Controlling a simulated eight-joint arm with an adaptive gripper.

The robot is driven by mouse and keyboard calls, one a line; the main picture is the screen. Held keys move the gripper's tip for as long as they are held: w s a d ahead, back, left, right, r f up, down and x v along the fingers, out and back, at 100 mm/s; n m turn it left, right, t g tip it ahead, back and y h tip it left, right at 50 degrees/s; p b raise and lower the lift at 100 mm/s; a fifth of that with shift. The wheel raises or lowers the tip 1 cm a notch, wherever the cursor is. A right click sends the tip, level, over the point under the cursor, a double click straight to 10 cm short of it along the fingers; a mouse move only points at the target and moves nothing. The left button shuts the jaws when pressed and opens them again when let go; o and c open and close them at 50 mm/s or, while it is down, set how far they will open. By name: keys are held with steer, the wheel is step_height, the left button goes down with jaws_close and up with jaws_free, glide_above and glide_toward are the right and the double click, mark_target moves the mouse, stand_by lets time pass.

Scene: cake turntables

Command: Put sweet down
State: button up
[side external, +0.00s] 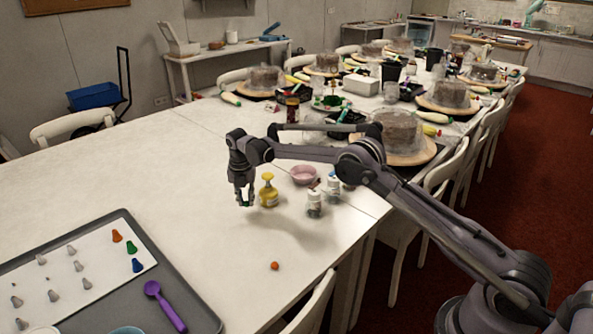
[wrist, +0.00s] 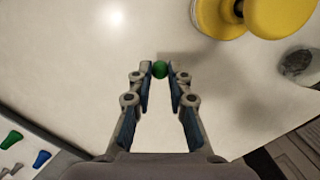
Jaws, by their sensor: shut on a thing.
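A small round green sweet (wrist: 160,69) is pinched between the fingertips of my gripper (wrist: 160,75) in the wrist view. In the side external view my gripper (side external: 245,198) points down over the white table (side external: 150,180), to the left of a yellow stamp-like object (side external: 268,190). A trace of green shows at its fingertips there. The gap between the sweet and the table is hard to judge. A small orange sweet (side external: 275,266) lies on the table nearer the front edge.
A pink bowl (side external: 303,174) and small jars (side external: 314,204) stand right of my gripper. A grey tray (side external: 178,283) with piping nozzles and a purple spoon (side external: 163,303) is at the front left. Cakes on turntables (side external: 400,150) stand farther back. The table left of my gripper is clear.

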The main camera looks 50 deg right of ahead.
mark_target(246, 203)
steer(key=shift+f, duration=1.95)
steer(key=shift+f, duration=0.1)
steer(key=o, duration=0.8)
steer(key=shift+c, duration=0.2)
